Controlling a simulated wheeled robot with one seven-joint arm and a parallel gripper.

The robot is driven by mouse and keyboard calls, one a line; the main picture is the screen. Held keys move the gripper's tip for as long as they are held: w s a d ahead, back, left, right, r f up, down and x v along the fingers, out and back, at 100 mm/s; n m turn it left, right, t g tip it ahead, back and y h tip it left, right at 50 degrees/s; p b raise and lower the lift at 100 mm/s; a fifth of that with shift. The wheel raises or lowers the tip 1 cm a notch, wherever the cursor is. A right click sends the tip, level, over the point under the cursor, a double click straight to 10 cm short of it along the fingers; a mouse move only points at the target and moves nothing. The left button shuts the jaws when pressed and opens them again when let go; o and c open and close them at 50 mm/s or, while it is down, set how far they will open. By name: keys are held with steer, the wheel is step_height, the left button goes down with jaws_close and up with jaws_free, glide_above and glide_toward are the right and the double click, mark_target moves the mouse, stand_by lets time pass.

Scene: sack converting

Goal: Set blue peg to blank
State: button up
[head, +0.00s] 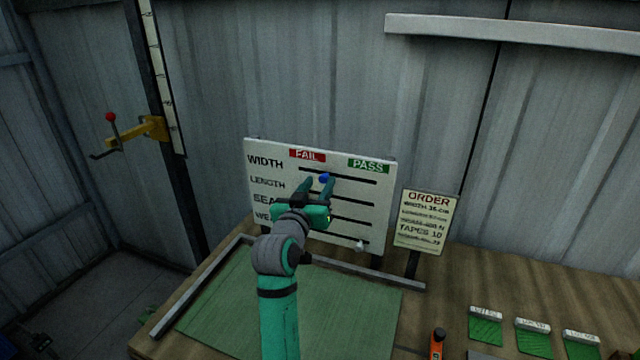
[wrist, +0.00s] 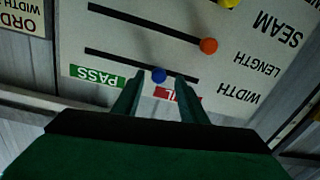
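The blue peg (head: 324,177) sits on the top slot, the WIDTH row, of a white board (head: 350,220). It stands between the slot's ends, somewhat nearer the FAIL side than the PASS side. In the upside-down wrist view the blue peg (wrist: 159,75) shows between my two fingertips, with gaps on both sides. My gripper (head: 319,184) is open at the board, its fingers on either side of the peg; it also shows in the wrist view (wrist: 158,80). I cannot tell whether the fingertips reach past the peg's head.
A yellow peg (wrist: 230,2) is on the SEAM row. A white peg (head: 361,245) is on the bottom row, PASS side. An ORDER sign (head: 425,220) stands right of the board.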

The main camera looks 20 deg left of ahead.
steer(key=shift+w, duration=0.85)
